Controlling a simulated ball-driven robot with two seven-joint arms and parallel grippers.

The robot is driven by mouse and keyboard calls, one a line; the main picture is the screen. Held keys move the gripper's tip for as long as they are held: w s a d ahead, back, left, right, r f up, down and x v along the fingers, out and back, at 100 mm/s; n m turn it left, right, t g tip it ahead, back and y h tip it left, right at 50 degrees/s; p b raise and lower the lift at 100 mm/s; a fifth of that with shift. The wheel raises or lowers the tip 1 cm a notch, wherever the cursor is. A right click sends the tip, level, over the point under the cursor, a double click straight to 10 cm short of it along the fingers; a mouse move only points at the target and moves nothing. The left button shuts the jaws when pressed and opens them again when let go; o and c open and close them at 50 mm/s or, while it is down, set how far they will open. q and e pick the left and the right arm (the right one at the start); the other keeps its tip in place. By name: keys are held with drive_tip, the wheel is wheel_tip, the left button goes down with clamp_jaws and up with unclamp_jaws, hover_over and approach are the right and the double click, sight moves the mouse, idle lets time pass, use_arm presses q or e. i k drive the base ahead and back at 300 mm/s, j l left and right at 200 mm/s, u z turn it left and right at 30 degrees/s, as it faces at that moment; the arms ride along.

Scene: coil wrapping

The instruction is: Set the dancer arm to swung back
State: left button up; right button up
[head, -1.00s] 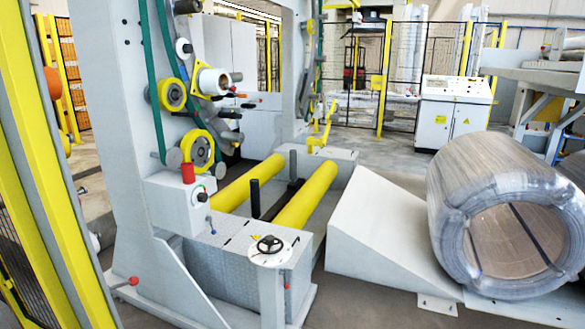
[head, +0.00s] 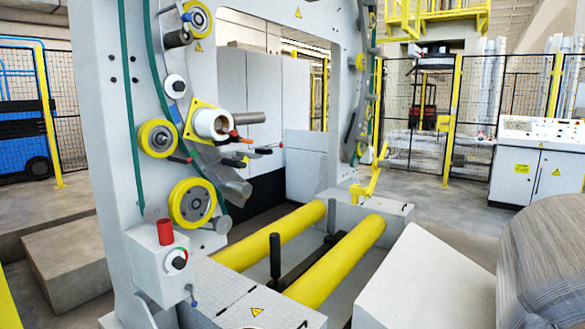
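The wrapping machine's white frame (head: 103,90) stands at left and centre. Short levers with red, orange and black tips (head: 245,140) stick out beside the film roll. A grey curved arm (head: 228,183) lies just below them. I cannot tell which of these parts is the dancer arm, nor its setting. Neither of my grippers is in view.
Two yellow rollers (head: 272,235) lie low in the machine's base. A red-topped control box (head: 165,243) is on the near post. A wrapped coil (head: 545,262) and a pale ramp (head: 440,285) stand at right. A white control console (head: 538,165) is behind. Stone-like blocks (head: 65,268) lie at left.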

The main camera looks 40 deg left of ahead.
sight(238, 163)
drive_tip(key=i+u, duration=0.2)
drive_tip(key=i, duration=0.6)
drive_tip(key=i+l+u, duration=0.25)
drive_tip(key=i, duration=0.5)
drive_tip(key=j, duration=0.1)
